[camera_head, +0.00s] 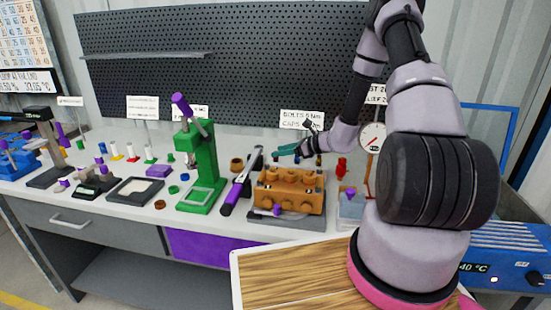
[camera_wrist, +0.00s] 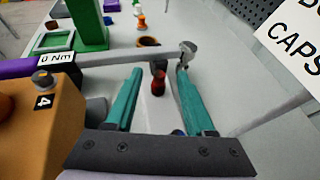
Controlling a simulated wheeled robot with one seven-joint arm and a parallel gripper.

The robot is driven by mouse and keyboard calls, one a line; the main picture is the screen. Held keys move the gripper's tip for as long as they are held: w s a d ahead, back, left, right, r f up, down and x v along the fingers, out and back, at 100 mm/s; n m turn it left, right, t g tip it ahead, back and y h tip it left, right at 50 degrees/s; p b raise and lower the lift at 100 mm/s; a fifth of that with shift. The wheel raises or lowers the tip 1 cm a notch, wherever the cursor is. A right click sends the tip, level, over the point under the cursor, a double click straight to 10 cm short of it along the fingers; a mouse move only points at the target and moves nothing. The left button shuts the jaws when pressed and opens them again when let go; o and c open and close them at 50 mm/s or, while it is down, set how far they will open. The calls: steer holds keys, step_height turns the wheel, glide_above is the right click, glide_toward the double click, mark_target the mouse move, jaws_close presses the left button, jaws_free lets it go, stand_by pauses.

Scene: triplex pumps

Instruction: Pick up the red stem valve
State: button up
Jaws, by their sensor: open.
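A small red stem valve (camera_wrist: 158,84) with a dark upper part shows in the wrist view, standing on the bench between the two teal fingers of my gripper (camera_wrist: 160,72). The fingers are open with a gap on each side of it; I cannot tell how far its height is from the fingertips. In the head view my gripper (camera_head: 277,151) reaches left behind the orange pump block (camera_head: 290,190). The valve between the fingers is not clearly visible there. Another red piece (camera_head: 341,167) stands right of the pump block in the head view.
A torque wrench (camera_wrist: 110,57) crosses just beyond the fingertips. The orange block (camera_wrist: 50,125) is close on the left in the wrist view. A green press (camera_head: 200,165) stands farther left. A label card (camera_head: 301,119) and black pegboard (camera_head: 240,70) are behind.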

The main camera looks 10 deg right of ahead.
steer(key=shift+w+a+f, duration=0.25)
steer(key=shift+w+a, duration=0.1)
steer(key=shift+a, duration=0.1)
jaws_close()
steer(key=shift+r, duration=0.15)
